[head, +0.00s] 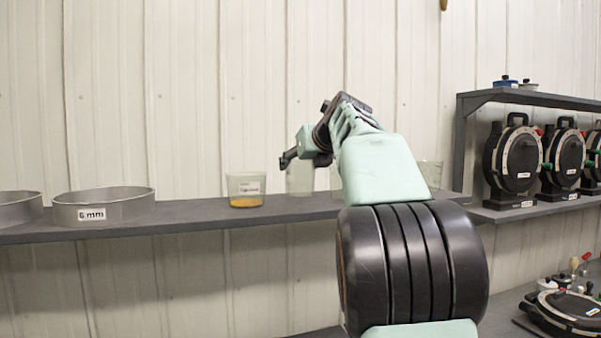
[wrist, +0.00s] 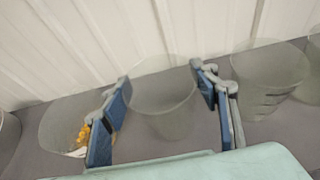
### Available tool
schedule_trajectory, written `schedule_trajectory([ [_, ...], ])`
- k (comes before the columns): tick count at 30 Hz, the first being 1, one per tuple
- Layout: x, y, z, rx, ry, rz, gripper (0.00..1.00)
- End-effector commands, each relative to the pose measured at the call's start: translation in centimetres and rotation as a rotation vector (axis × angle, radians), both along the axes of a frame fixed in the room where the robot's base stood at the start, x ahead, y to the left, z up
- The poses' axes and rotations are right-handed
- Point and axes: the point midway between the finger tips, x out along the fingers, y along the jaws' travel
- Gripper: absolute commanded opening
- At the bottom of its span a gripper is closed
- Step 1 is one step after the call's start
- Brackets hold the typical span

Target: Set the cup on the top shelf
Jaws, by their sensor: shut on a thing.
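A clear, empty-looking cup (wrist: 163,105) stands between the two blue-padded fingers of my gripper (wrist: 161,78) in the wrist view. My gripper is shut on it. In the head view the cup (head: 300,181) shows faintly at the long grey shelf, below my gripper (head: 289,159), and my arm partly hides that area. I cannot tell whether its base touches the shelf. The top shelf (head: 560,101) is the upper board of the dark rack at right, and it bears small blue and white containers.
A labelled cup with yellow contents (head: 246,189) stands just left of the held cup. Another clear cup (head: 431,173) is to the right. Metal sieves (head: 103,207) sit at the left of the long shelf (head: 190,216). Several black round devices (head: 513,158) fill the rack's lower shelf.

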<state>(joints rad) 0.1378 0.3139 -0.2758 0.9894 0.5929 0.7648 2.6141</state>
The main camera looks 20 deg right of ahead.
Motion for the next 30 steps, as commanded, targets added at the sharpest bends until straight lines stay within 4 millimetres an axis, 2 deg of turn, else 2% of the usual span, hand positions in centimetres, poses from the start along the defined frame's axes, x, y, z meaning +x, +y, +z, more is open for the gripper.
schedule_trajectory([
  [1,-0.1,0.1,-0.8,0.001,-0.001,0.001,0.34],
  [4,-0.1,0.1,-1.5,0.000,-0.003,0.001,0.34],
  [16,-0.1,0.1,-2.0,0.000,-0.002,0.000,0.34],
  [17,-0.1,0.1,-2.0,-0.001,-0.002,0.000,0.58],
  [21,-0.1,0.1,-1.9,-0.001,-0.002,0.000,0.73],
  [30,-0.1,0.1,-1.8,-0.001,-0.002,0.000,0.73],
])
